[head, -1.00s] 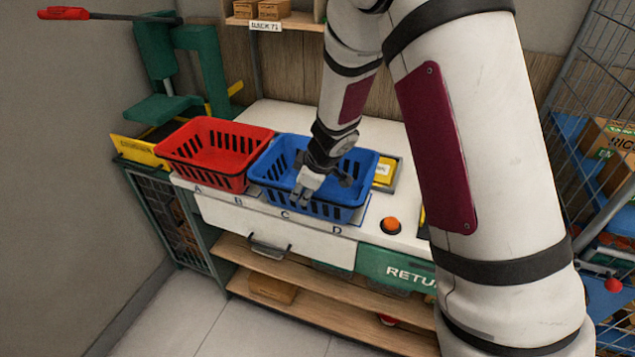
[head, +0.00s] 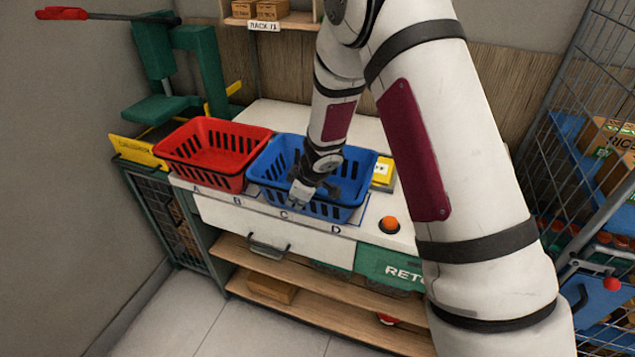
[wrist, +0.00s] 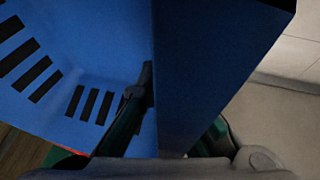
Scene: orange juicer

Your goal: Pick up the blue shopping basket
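The blue shopping basket (head: 333,212) sits on the white counter, right of a red basket. My gripper (head: 300,190) reaches down at the basket's front side, near the letter C. In the wrist view the blue wall (wrist: 205,60) fills the middle, with the slotted inside (wrist: 95,55) to its left. One dark finger (wrist: 133,105) of my gripper is inside, close against the wall. The other finger (wrist: 214,137) is on the outer side, partly hidden by the wall. Whether both fingers press on the wall cannot be seen.
The red basket (head: 212,152) stands close on the left. An orange button (head: 390,224) and a yellow box (head: 383,172) are on the right of the counter (head: 270,118). A wire cart (head: 570,200) with boxes stands at the far right.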

